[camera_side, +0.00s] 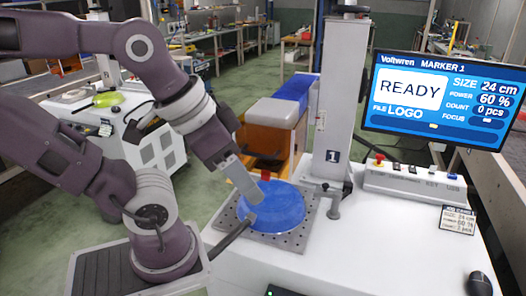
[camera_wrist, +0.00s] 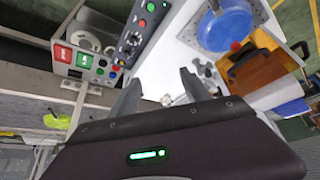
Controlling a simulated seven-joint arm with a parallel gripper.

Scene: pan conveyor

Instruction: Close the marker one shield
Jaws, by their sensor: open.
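Marker one is the machine with the grey column (camera_side: 340,110) labelled 1. Its orange see-through shield (camera_side: 262,140) stands behind the blue pan, below the blue and grey head; it also shows in the wrist view (camera_wrist: 265,70). The blue pan (camera_side: 280,208) lies on a perforated plate and is not covered by the shield. A small red part (camera_side: 265,175) shows at the shield's near lower edge. My gripper (camera_side: 248,190) is in front of the pan's left part in the side view. In the wrist view its two fingers (camera_wrist: 160,85) are apart with nothing between them.
The screen (camera_side: 435,98) reads MARKER 1, READY. A button box (camera_side: 412,182) and a black mouse (camera_side: 480,284) are on the white bench at the right. In the wrist view, a control panel (camera_wrist: 138,35) is at the upper left. A second machine (camera_side: 130,125) stands behind my arm.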

